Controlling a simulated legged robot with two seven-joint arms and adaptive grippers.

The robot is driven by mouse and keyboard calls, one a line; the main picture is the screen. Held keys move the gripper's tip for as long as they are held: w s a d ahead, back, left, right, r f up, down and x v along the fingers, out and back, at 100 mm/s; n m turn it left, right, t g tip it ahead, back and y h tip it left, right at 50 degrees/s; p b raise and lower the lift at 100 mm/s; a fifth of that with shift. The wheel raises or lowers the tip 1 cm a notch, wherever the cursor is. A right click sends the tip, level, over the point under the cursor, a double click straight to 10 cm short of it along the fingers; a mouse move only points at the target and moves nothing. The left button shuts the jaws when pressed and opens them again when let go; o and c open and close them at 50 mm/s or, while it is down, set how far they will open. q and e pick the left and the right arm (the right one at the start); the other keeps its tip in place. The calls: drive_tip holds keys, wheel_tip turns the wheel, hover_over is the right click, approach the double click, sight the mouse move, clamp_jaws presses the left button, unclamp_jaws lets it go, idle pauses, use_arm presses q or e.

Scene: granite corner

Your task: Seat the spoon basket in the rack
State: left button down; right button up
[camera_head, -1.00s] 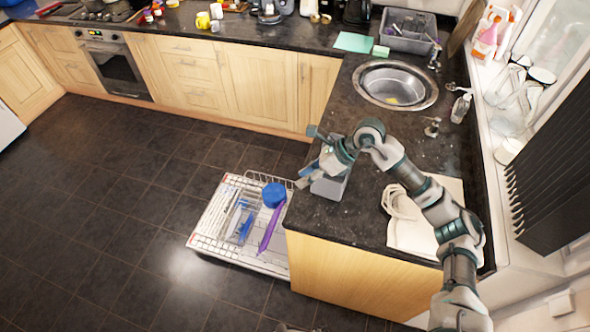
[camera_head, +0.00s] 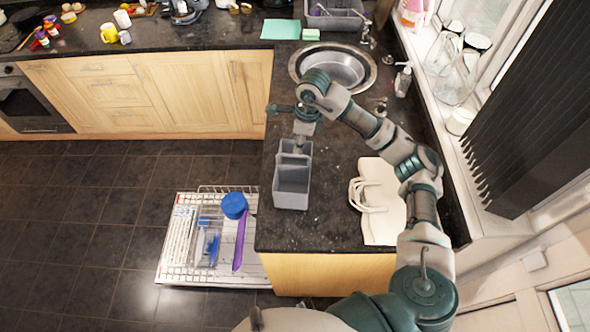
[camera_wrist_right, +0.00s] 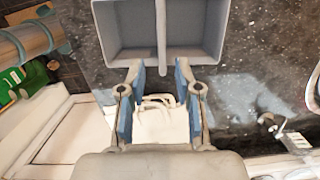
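The grey spoon basket (camera_head: 291,188) stands upright on the dark counter near its left edge. It has an open top, and a divider between two compartments shows in the right wrist view (camera_wrist_right: 190,52). My right gripper (camera_head: 297,150) is at the basket's far end, close to its rim. In the wrist view its two blue-padded fingers (camera_wrist_right: 160,80) are apart, with the divider's end in line between them; I cannot tell if they touch the basket. The pulled-out wire rack (camera_head: 215,188) is low, left of the counter. My left gripper is out of view.
The rack holds a blue round item (camera_head: 234,205), a purple utensil (camera_head: 239,242) and a clear blue-tinted container (camera_head: 208,246). A cream cloth bag (camera_head: 383,205) lies on the counter to the right. The sink (camera_head: 335,68) is behind. The floor left of the rack is clear.

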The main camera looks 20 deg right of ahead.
sight(296, 156)
drive_tip(key=f, duration=0.4)
drive_tip(key=w+a+f+p, duration=0.1)
drive_tip(key=shift+f, duration=1.1)
drive_tip(key=shift+d+f, duration=0.1)
drive_tip(key=shift+f, duration=0.25)
drive_tip(key=f+p, duration=0.1)
drive_tip(key=f, duration=0.3)
drive_tip(key=shift+w+f+p, duration=0.2)
drive_tip(key=shift+f+p, duration=0.05)
drive_tip(key=shift+p, duration=0.1)
drive_tip(key=shift+a, duration=0.25)
drive_tip(key=shift+c, duration=0.5)
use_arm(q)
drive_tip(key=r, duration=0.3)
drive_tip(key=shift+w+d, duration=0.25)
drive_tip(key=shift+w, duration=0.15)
use_arm(e)
drive_tip(key=shift+s+d, duration=0.1)
clamp_jaws()
drive_tip(key=shift+r, duration=0.1)
